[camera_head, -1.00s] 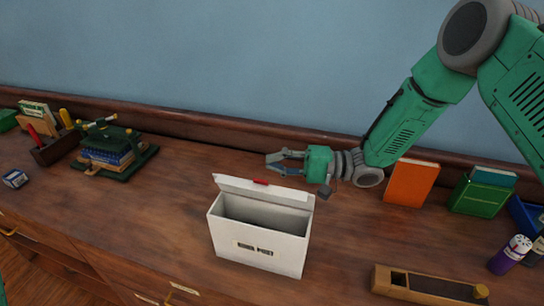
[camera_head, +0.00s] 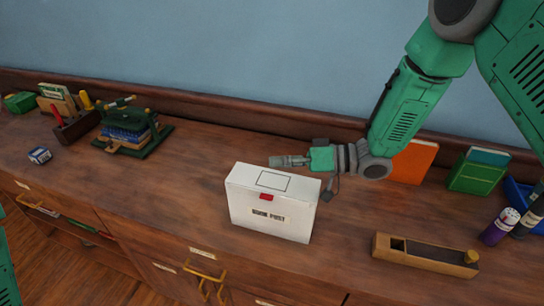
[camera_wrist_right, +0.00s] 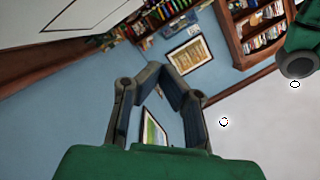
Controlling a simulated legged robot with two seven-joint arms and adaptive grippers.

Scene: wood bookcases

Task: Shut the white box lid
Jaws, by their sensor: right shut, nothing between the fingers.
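The white box (camera_head: 270,216) stands on the wooden counter. Its lid (camera_head: 273,181) lies flat over the top, with the red tab (camera_head: 266,197) folded down at the front edge. My right gripper (camera_head: 276,161) is shut and empty, just behind the lid's back edge, pointing left. Whether it touches the box is hard to tell. In the right wrist view its fingers (camera_wrist_right: 165,72) come together, and the white lid (camera_wrist_right: 85,14) shows at the top left. My left gripper is not in view.
A wooden block with a knob (camera_head: 425,254) lies at the right front. An orange book (camera_head: 412,163) and green books (camera_head: 477,174) stand behind it. A green press with books (camera_head: 130,132) and a tool holder (camera_head: 76,122) are at the left.

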